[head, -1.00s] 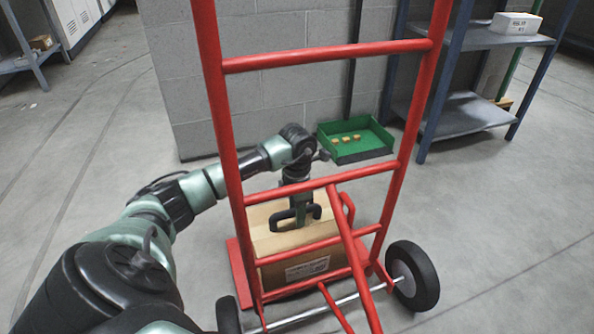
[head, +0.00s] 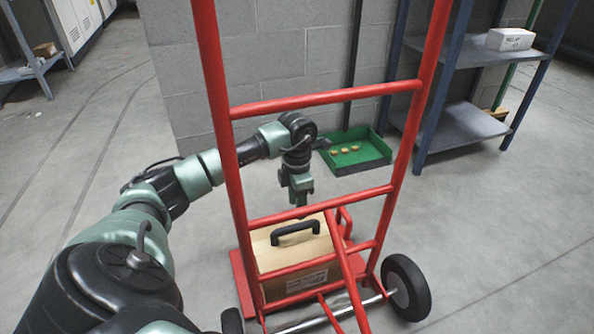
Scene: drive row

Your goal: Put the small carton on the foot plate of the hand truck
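The small carton (head: 318,246) is a tan cardboard box with a black handle (head: 296,232) on top and a printed label low on its front. It sits upright on the red foot plate (head: 241,284) of the hand truck, seen through the truck's red frame (head: 222,150). My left gripper (head: 299,203) hangs above the carton, just clear of the handle. It is empty and looks open, though its fingers are small and partly behind the frame's crossbar. My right gripper is not in view.
A green tray (head: 378,150) with a few small tan blocks lies on the floor by the grey wall. A blue-grey shelf (head: 462,124) with a white box (head: 510,39) stands at the right. Open floor lies on both sides.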

